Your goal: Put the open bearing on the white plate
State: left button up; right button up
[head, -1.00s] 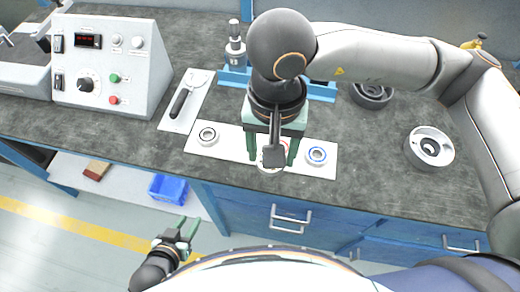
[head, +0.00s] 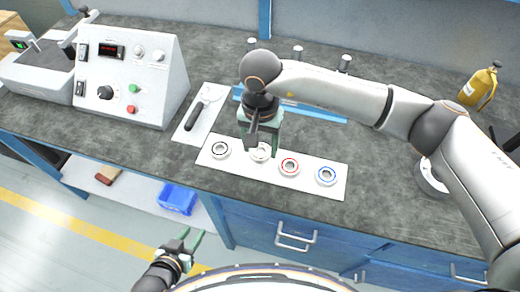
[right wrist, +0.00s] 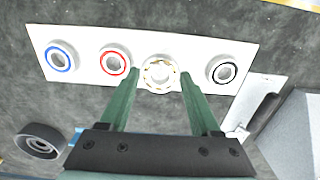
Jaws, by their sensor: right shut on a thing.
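The open bearing (right wrist: 160,73), a pale ring with gold-coloured balls showing, is between the two fingertips of my right gripper (right wrist: 160,82) in the right wrist view. My right gripper (head: 262,150) is shut on it. In the head view the bearing (head: 260,153) is at the white plate (head: 240,166), a long strip; I cannot tell whether it touches the plate. A black-ringed bearing (head: 220,149), a red-ringed bearing (head: 289,167) and a blue-ringed bearing (head: 325,175) also lie there. My left gripper (head: 190,242) is open and empty, in front of the bench.
A white board with a black-handled tool (head: 202,108) lies left of the plate. A control box (head: 130,75) stands further left. A blue rack (head: 325,114) is behind the plate. A yellow bottle (head: 480,85) is at the back right. A grey housing (head: 432,177) is partly hidden by my arm.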

jog(key=shift+w+f, duration=0.35)
jog(key=shift+f, duration=0.1)
notch_tip(320, 180, down, 3)
jog(key=shift+r+p, duration=0.1)
jog(key=shift+p, duration=0.3)
jog(key=shift+f+b, duration=0.3)
jog(key=shift+b, duration=0.05)
jog(key=o, duration=1.1)
jog(key=shift+r, duration=0.1)
jog(key=shift+c, duration=0.2)
